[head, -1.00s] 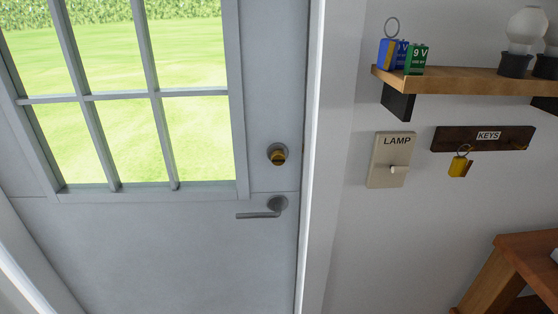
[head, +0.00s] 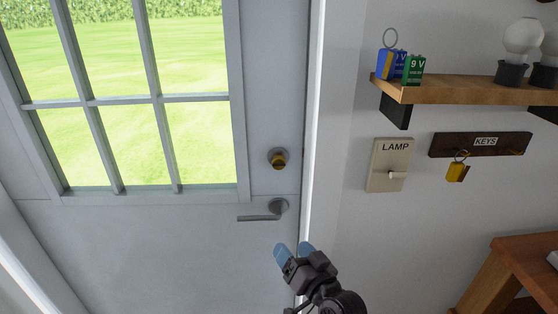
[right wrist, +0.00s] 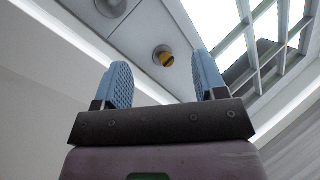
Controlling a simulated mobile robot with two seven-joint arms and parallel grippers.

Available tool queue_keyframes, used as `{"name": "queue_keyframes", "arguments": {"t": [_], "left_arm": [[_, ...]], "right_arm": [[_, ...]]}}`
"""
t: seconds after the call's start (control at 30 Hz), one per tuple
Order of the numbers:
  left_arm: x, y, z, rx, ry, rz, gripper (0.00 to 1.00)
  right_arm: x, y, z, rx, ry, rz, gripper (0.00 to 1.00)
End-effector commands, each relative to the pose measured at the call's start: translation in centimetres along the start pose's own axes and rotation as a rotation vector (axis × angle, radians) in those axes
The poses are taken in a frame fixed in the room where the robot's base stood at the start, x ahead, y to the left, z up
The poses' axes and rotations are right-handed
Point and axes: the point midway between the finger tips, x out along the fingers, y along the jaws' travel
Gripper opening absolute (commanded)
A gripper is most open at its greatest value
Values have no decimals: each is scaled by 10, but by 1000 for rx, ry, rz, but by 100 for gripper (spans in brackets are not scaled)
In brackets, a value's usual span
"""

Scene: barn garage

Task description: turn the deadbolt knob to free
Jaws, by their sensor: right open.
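The deadbolt knob (head: 278,158) is a brass-yellow knob on a round grey plate, set in the grey door above the lever handle (head: 265,213). In the right wrist view the knob (right wrist: 167,59) shows beyond and between my fingertips, with a gap of air. My right gripper (head: 293,248) has blue fingertips, is open and empty, and is below and slightly right of the lever in the head view. It also shows in the right wrist view (right wrist: 164,80), its two blue fingers spread apart. My left gripper is in neither view.
The door's glass panes (head: 190,140) are left of the knob. To the right are the door frame (head: 320,160), a lamp switch plate (head: 388,165), a key rack (head: 480,144) with a yellow-tagged key, a wooden shelf (head: 450,91) with batteries and bulbs, and a wooden table (head: 530,255).

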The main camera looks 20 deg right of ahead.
Motion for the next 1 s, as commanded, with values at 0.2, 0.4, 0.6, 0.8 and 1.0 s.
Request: {"name": "queue_keyframes", "arguments": {"t": [0.2,0.4,0.6,0.8,1.0], "left_arm": [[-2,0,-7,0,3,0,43],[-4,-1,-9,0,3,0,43],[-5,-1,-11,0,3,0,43],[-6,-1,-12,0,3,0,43],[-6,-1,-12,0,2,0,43]], "right_arm": [[38,-59,-75,466,214,-194,65],[55,-87,-128,929,348,-335,65],[66,-93,-161,1417,432,-423,65],[75,-82,-166,1925,483,-426,65],[82,-59,-140,2412,539,-316,65]]}}
